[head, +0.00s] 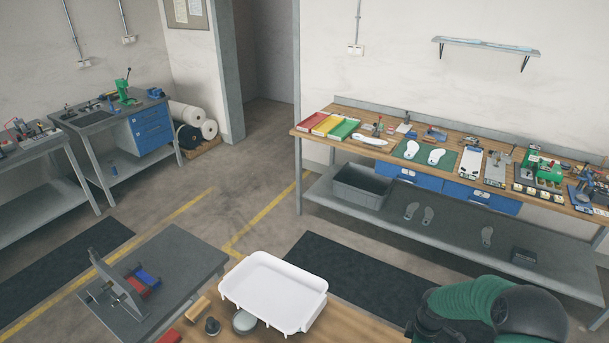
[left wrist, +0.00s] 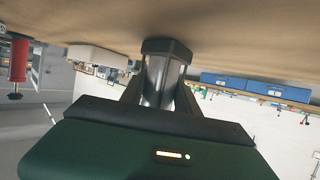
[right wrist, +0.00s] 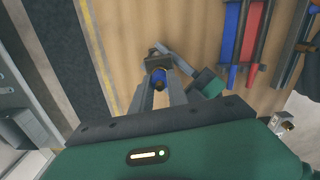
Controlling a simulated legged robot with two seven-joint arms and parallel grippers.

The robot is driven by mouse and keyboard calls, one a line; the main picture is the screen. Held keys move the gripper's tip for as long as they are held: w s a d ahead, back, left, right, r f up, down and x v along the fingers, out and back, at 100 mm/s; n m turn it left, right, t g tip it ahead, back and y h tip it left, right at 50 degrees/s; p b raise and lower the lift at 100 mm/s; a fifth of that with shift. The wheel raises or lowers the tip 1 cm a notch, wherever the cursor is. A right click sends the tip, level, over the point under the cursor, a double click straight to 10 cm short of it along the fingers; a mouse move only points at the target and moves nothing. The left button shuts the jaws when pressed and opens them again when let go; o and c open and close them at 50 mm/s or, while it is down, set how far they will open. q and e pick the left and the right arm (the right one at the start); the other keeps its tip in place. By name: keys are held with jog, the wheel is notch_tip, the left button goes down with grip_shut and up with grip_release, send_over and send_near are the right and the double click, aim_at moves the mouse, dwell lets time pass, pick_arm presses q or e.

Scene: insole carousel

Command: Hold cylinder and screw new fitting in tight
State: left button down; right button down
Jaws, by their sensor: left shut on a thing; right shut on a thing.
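In the left wrist view my left gripper (left wrist: 160,98) is shut on a shiny metal cylinder (left wrist: 158,80) with a dark, wider end (left wrist: 166,48). That end is at or close to the brown tabletop; contact is unclear. In the right wrist view my right gripper (right wrist: 159,92) is shut on a small fitting (right wrist: 158,79) with blue and brass-coloured parts. A dark grey block (right wrist: 154,56) shows just beyond it. A grey bar and a green block (right wrist: 207,82) lie beside it, possibly my left gripper. Neither gripper is seen in the head view, and whether fitting and cylinder touch is unclear.
The wooden bench (head: 345,322) carries a white tray (head: 273,290), with small round parts (head: 243,321) left of it. A grey stand with red and blue parts (head: 146,277) is farther left. A long workbench (head: 470,150) stands at the back right.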

jog(key=m, duration=1.6)
jog(key=shift+d+m, duration=0.1)
jog(key=shift+m, duration=0.2)
jog(key=m, duration=1)
jog(key=shift+f+m, duration=0.1)
jog(key=shift+m, duration=0.2)
jog(key=m, duration=1.4)
jog(key=c, duration=1.2)
grip_release()
jog(key=shift+s+f, duration=0.1)
